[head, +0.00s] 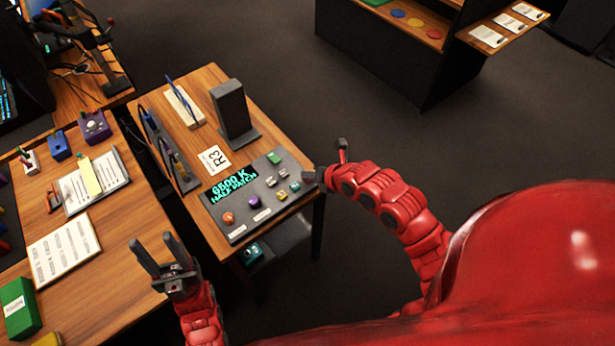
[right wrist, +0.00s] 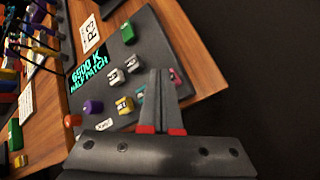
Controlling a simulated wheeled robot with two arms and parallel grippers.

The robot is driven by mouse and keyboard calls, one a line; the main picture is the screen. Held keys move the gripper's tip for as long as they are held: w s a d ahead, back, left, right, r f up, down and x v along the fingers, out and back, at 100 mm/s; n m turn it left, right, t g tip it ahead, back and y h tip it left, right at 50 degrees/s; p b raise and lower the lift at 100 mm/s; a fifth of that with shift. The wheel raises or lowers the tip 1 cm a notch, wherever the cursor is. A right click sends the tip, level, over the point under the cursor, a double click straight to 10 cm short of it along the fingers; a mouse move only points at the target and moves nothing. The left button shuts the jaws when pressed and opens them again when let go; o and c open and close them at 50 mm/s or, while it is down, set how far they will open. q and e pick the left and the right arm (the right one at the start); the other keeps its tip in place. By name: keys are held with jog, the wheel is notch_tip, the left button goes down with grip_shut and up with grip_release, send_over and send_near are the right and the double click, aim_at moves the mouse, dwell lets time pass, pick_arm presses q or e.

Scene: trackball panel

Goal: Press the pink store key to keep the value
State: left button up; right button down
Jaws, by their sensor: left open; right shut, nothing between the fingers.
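The dark grey sloped panel (head: 240,232) stands on a wooden table, and its lit screen (head: 234,189) reads 6500 K HALF PATCH. In the right wrist view, a small pink key (right wrist: 175,76) shows just right of my right gripper's fingertips (right wrist: 160,73), partly hidden by them. I cannot tell whether they touch. In the head view, my right gripper (head: 322,174) is at the panel's right edge, shut and empty. My left gripper (head: 151,243) is open and empty, left of the panel over the table gap.
The panel also bears a purple trackball (head: 254,201), an orange knob (head: 228,218), a green key (head: 274,158) and several small keys. A dark upright box (head: 231,108) stands behind it. A left table (head: 110,285) holds papers and a green box (head: 20,308).

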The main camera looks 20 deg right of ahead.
aim_at(310, 180)
jog(key=shift+f+b, duration=0.3)
jog(key=shift+b, duration=0.05)
dwell(0.3)
jog(key=shift+r, duration=0.1)
jog(key=shift+r+p, duration=0.3)
jog(key=shift+r, duration=0.45)
jog(key=shift+r+p, duration=1.2)
jog(key=shift+r, duration=1.35)
